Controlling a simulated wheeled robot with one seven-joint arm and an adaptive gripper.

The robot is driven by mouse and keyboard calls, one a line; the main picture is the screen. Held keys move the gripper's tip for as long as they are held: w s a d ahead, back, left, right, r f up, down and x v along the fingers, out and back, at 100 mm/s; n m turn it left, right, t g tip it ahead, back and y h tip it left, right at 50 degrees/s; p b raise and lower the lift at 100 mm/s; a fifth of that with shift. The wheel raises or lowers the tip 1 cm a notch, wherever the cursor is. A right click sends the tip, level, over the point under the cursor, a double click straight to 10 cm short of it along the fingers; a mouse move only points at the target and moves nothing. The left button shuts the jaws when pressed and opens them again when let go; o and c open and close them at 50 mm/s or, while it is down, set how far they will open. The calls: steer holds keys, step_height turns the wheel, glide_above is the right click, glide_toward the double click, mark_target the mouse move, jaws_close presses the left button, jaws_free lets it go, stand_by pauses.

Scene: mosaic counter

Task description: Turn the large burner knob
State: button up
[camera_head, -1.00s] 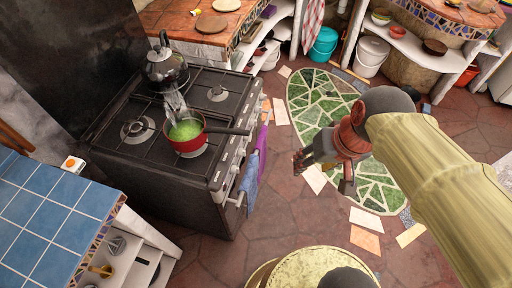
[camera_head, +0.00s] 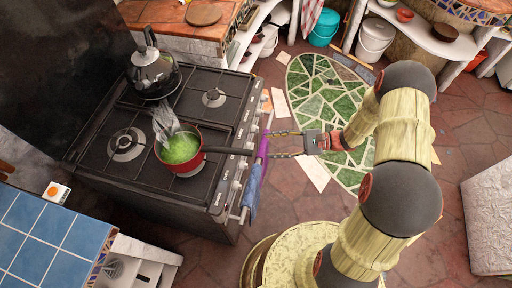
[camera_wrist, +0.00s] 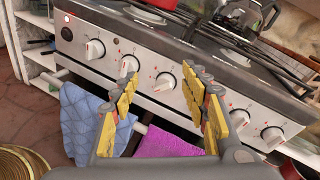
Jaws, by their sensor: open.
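The black stove (camera_head: 110,165) stands at left in the head view, its light front panel (camera_wrist: 200,110) filling the middle of the wrist view. White knobs sit in a row along it: one at left (camera_wrist: 94,48), one beside it (camera_wrist: 128,65), one between my fingers in the picture (camera_wrist: 165,82), and others at right (camera_wrist: 240,118) (camera_wrist: 272,138). I cannot tell which is the large burner knob. My gripper (camera_head: 272,145) is open, pointing at the stove front. It also shows in the wrist view (camera_wrist: 160,80), with no visible contact with a knob.
A kettle (camera_head: 152,75) stands behind. Blue (camera_wrist: 85,120) and purple (camera_wrist: 165,142) cloths hang below the knobs. Floor right of the stove is open.

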mark_target(250, 147)
step_height(250, 147, down, 6)
steer(key=m+t+y, duration=0.1)
steer(key=m+t, duration=0.2)
steer(key=t, duration=0.1)
steer(key=b+x, duration=0.2)
steer(key=x, duration=0.5)
steer(key=shift+w, duration=0.3)
steer(key=shift+d+r, duration=0.15)
steer(key=shift+c, duration=0.9)
steer(key=c, duration=0.9)
steer(key=shift+c, duration=0.2)
